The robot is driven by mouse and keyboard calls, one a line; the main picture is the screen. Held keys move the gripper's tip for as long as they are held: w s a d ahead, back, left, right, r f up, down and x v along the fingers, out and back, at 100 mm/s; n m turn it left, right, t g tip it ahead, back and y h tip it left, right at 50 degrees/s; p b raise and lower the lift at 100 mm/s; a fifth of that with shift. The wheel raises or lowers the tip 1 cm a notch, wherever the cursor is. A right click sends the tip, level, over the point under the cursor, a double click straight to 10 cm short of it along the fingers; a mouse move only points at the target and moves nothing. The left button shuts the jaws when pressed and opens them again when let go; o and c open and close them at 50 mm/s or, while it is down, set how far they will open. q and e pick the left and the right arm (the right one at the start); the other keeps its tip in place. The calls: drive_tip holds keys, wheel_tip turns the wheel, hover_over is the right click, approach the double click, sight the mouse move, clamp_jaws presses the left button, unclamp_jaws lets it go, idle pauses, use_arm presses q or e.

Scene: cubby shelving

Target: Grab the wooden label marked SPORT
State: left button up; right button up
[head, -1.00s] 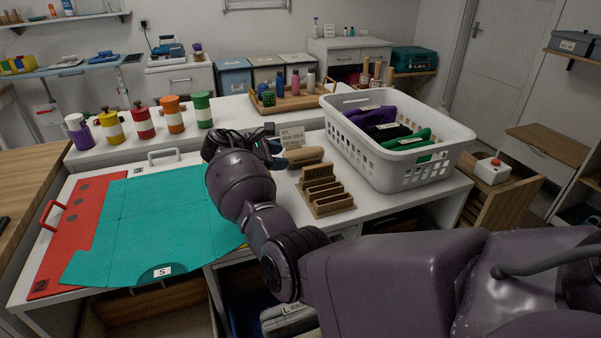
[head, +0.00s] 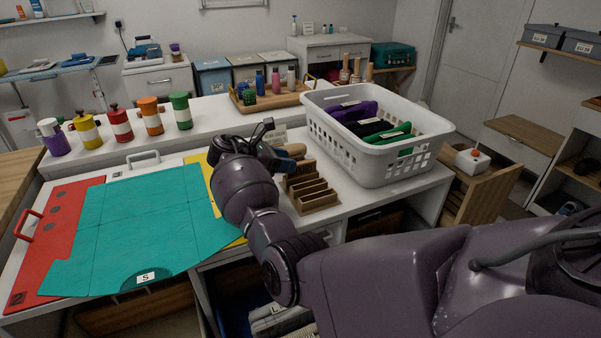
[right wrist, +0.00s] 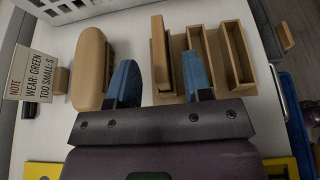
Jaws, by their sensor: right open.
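A wooden rack (head: 318,197) with several slots stands on the white table; it also shows in the right wrist view (right wrist: 210,50). A thin upright wooden piece (right wrist: 160,50) stands at the rack's left edge in the wrist view. I cannot read SPORT on it or on any wooden piece. My right gripper (right wrist: 160,66) is open, with one blue finger on each side of this piece, not shut on it. In the head view the right gripper (head: 284,157) is at the rack's far left, partly hidden by its own wrist. My left gripper is not in view.
A rounded wooden object (right wrist: 92,68) lies beside the left finger, near a NOTE card (right wrist: 33,73). A white basket (head: 375,160) with folded clothes stands behind the rack. A teal cloth (head: 140,230) covers the table's left. Coloured canisters (head: 120,125) line the back.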

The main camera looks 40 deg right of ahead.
sight(301, 172)
drive_tip(key=d, duration=0.1)
drive_tip(key=d+f, duration=0.2)
drive_tip(key=shift+s+f+b, duration=0.15)
drive_tip(key=shift+s+b, duration=0.1)
drive_tip(key=shift+b, duration=0.1)
drive_tip(key=shift+s+d+f, duration=0.1)
drive_tip(key=shift+d, duration=0.45)
clamp_jaws()
